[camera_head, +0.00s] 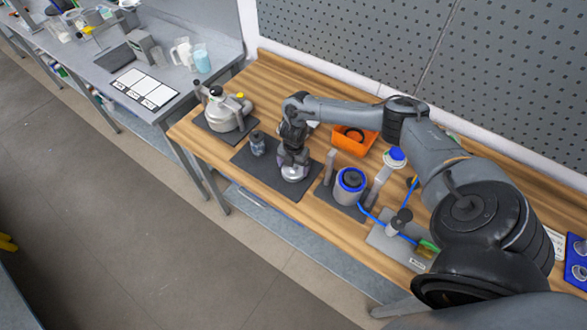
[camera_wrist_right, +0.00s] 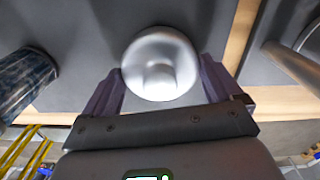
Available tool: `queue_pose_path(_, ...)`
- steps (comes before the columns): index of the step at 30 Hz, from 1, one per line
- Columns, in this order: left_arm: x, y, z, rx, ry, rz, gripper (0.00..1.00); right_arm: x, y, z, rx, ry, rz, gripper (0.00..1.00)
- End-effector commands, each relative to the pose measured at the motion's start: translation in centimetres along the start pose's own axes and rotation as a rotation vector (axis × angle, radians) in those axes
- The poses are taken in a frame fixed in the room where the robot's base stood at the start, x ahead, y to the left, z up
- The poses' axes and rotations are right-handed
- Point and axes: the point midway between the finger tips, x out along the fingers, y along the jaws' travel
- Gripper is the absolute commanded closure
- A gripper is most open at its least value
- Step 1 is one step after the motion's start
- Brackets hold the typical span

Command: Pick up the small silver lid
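The small silver lid (camera_head: 294,174) is a round, shiny disc with a knob. It is on the dark mat (camera_head: 262,171) on the wooden bench. My right gripper (camera_head: 292,163) points down right over it. In the right wrist view, the lid (camera_wrist_right: 160,50) shows between the two purple-grey fingers of my right gripper (camera_wrist_right: 162,78). The fingers are spread wide, one on each side of the lid, and do not look closed on it. I cannot tell how far above the mat the fingertips are. My left gripper is out of view.
A dark glass jar (camera_head: 258,143) stands on the mat left of the gripper; it also shows in the wrist view (camera_wrist_right: 24,80). A silver vessel (camera_head: 226,113) stands further left. A blue-rimmed container (camera_head: 351,182) stands right, with an orange bin (camera_head: 354,141) behind.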

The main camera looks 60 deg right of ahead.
Motion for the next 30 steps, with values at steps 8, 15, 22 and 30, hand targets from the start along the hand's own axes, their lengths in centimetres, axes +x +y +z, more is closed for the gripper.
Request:
queue_pose_path(8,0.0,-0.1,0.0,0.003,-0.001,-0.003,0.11,-0.1,0.1,0.0,0.0,0.0,0.001,0.63)
queue_pose_path(15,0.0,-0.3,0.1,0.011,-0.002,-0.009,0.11,-0.3,0.1,0.0,0.0,0.0,0.002,0.63)
queue_pose_path(22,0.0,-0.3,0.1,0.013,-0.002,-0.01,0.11,-2.5,0.1,0.1,-0.001,-0.001,0.004,0.63)
queue_pose_path(30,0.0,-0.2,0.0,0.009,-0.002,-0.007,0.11,-7.0,0.2,0.1,-0.001,0.0,0.005,0.63)
